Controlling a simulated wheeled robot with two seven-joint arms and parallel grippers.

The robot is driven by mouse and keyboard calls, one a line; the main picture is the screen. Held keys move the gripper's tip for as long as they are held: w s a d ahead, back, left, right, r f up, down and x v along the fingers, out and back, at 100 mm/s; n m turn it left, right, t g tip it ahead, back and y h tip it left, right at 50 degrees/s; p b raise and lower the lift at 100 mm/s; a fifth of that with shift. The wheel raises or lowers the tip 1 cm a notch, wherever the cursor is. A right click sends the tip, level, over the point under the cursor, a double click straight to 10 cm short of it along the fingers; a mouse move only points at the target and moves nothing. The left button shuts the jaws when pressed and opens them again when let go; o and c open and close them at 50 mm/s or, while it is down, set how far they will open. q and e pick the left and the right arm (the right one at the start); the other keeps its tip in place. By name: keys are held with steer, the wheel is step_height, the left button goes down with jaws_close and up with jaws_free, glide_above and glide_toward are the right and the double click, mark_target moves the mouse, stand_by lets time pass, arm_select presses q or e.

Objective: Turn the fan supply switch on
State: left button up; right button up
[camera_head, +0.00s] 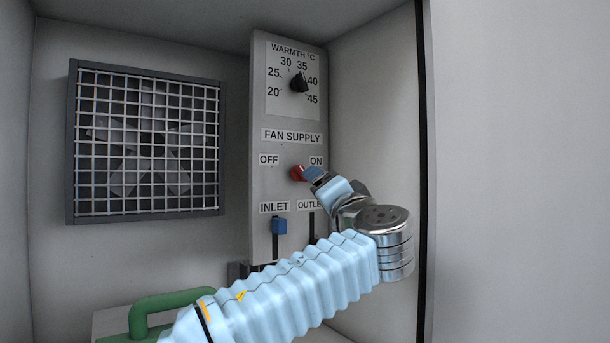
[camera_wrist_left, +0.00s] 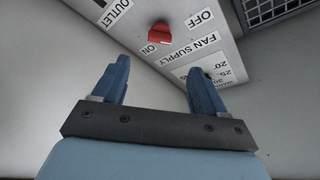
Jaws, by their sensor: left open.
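The fan supply switch is a red knob (camera_head: 297,173) on the grey control panel (camera_head: 262,205), below the FAN SUPPLY label and between the OFF and ON labels. Which way it points I cannot tell clearly. The red knob also shows in the left wrist view (camera_wrist_left: 160,34), beyond the fingertips. My left gripper (camera_head: 312,173) is just right of the knob in the head view, near the ON label, and partly covers the knob's right side. In the left wrist view its blue fingers (camera_wrist_left: 160,75) are apart, with nothing between them. My right gripper is not in view.
A warmth dial (camera_head: 299,83) sits above the switch. The blue INLET slider (camera_head: 279,226) is below it; the OUTLET slider is partly hidden by my arm. A green handle (camera_head: 150,308) stands at lower left.

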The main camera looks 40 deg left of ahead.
mark_target(299, 173)
arm_select(q)
steer(key=p+x, duration=0.3)
steer(key=x, duration=0.9)
steer(key=shift+p, duration=0.3)
steer(key=c, duration=1.1)
